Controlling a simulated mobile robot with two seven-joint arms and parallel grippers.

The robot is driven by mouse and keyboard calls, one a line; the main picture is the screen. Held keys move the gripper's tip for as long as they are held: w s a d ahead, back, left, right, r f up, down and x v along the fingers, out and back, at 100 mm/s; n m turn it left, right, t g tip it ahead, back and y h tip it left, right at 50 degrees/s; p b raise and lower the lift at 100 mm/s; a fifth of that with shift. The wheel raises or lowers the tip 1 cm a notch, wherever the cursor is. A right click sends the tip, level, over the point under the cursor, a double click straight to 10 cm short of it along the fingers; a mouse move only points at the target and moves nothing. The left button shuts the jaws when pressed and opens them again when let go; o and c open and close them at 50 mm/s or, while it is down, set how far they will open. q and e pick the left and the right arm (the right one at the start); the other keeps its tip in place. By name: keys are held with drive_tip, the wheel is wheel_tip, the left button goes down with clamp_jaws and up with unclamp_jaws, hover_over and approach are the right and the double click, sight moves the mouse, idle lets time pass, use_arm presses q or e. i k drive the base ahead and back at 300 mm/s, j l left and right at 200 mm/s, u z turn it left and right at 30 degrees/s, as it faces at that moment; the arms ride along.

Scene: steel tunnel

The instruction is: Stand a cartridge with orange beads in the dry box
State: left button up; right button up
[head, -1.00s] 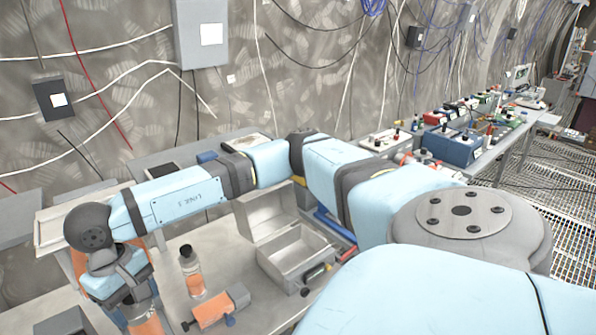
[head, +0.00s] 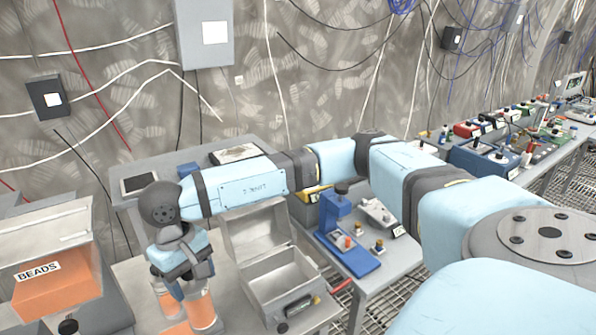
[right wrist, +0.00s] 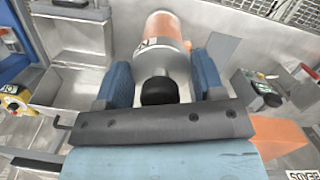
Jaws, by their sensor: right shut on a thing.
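My right gripper (head: 188,276) is shut on a cartridge (head: 204,314) with orange beads and holds it pointing downward. In the right wrist view the cartridge (right wrist: 163,33) sits between the blue fingers (right wrist: 160,82), its black cap towards the palm and its orange part farther out. The dry box (head: 281,281) is an open grey metal box with its lid (head: 254,222) raised, just right of the gripper in the head view. It appears to show at the left in the right wrist view (right wrist: 75,52). My left gripper is out of view.
An orange box labelled BEADS (head: 57,292) stands at the left. Other orange items behind the gripper are partly hidden. A blue stand (head: 337,222) is on the bench right of the dry box. My right arm spans above the bench.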

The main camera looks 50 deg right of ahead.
sight(268, 294)
drive_tip(key=i+l, duration=0.1)
drive_tip(key=l, duration=0.2)
drive_tip(key=l+z, duration=0.1)
drive_tip(key=l, duration=0.2)
drive_tip(key=i+l, duration=0.15)
drive_tip(key=l, duration=0.15)
drive_tip(key=i+l+z, duration=0.1)
drive_tip(key=i+l, duration=0.15)
